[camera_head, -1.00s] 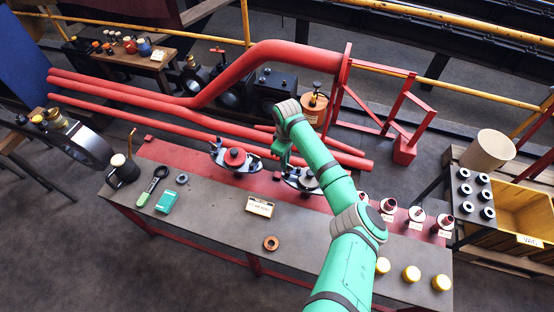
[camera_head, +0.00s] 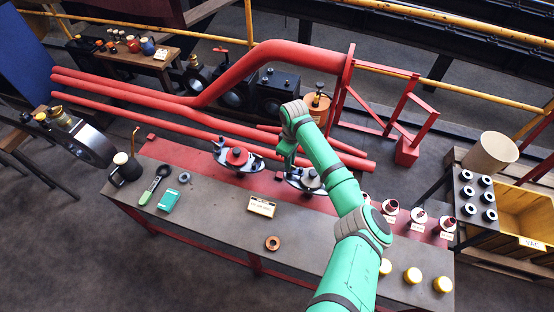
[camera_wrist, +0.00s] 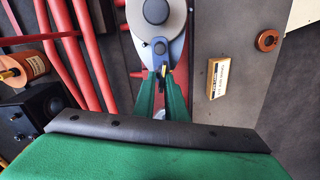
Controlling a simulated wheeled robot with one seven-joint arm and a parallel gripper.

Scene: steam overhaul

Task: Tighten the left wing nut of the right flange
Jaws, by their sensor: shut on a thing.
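The right flange (camera_head: 308,180) is a grey oval plate with a round middle and dark studs, lying on the red strip of the bench; part of it is hidden by my arm in the head view. In the wrist view the flange (camera_wrist: 157,28) lies just beyond my fingertips. My gripper (camera_wrist: 161,82) points down at the flange's left end and is shut on the left wing nut (camera_wrist: 163,71), a small piece mostly hidden between the green fingers. The head view shows my gripper (camera_head: 289,166) only from behind.
The left flange (camera_head: 237,158) with a red cap stands close to the left. Red pipes (camera_head: 210,122) run behind the bench. A label plate (camera_head: 261,207) and a copper ring (camera_head: 272,242) lie in front.

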